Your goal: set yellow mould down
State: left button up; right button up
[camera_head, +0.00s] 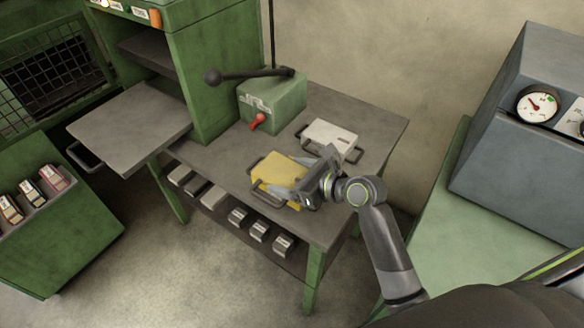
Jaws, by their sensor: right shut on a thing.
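The yellow mould (276,172) is a flat block with dark loop handles at its ends. It is at the middle of the grey-topped table (225,155), near the front edge. My right gripper (308,180) is shut on the mould at its right side. I cannot tell whether the mould touches the table top or is held just above it. The gripper hides the mould's right part. My left gripper is not in view.
A white mould (330,137) with handles lies behind the yellow one. A green press box (272,102) with a black lever and red handle stands at the back. Several small blocks sit on the shelf below.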

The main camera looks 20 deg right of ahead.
jog(key=shift+a+f+b, duration=0.1)
jog(key=shift+f+b, duration=0.3)
jog(key=shift+f, duration=1.25)
jog(key=shift+w+f, duration=0.1)
jog(key=shift+f, duration=0.05)
jog(key=shift+f, duration=0.1)
jog(key=o, duration=2)
jog(key=shift+f, duration=0.2)
jog(key=shift+c, duration=0.2)
jog(key=p+v, duration=0.1)
jog(key=v, duration=1.1)
jog(key=shift+r, duration=0.1)
